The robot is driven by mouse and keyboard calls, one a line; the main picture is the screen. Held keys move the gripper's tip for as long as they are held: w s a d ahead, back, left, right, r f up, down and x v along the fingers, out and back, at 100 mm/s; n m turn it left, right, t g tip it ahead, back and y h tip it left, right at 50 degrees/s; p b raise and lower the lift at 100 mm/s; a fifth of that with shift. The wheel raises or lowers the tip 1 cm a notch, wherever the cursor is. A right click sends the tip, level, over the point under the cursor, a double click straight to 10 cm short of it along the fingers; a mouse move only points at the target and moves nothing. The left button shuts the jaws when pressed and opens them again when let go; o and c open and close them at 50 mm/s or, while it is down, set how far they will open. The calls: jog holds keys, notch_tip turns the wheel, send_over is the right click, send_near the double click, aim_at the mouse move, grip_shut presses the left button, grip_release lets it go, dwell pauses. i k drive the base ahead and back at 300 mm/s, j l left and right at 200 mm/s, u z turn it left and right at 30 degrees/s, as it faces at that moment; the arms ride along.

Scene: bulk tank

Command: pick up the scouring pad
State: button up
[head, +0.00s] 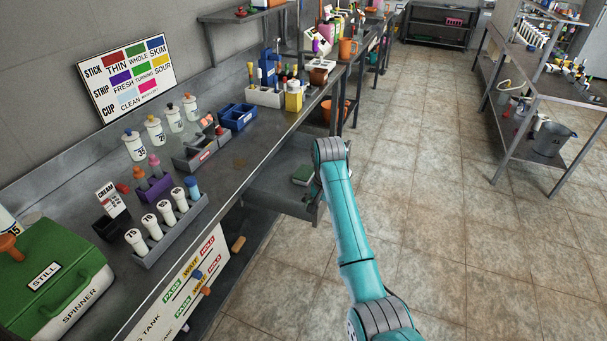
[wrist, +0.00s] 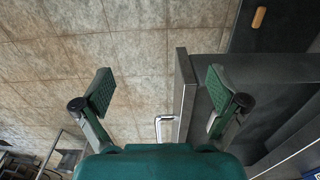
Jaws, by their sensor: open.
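My arm partly covers that spot. In the wrist view my gripper (wrist: 160,89) is open and empty, its two green-padded fingers wide apart. The drawer's front edge (wrist: 184,85) and its pale handle (wrist: 163,128) show between the fingers. The right finger is over the drawer side and the left finger is over the floor. I cannot make out the pad in the wrist view.
The steel bench (head: 232,165) above holds bottles, a blue bin (head: 238,117) and racks. A green spinner box (head: 50,285) stands at the near left. A brown cylinder (head: 238,244) lies below the bench. Tiled floor (head: 440,230) is open to the right.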

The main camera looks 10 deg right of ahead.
aim_at(305, 175)
jog(key=i, duration=0.9)
jog(key=i+l, duration=0.15)
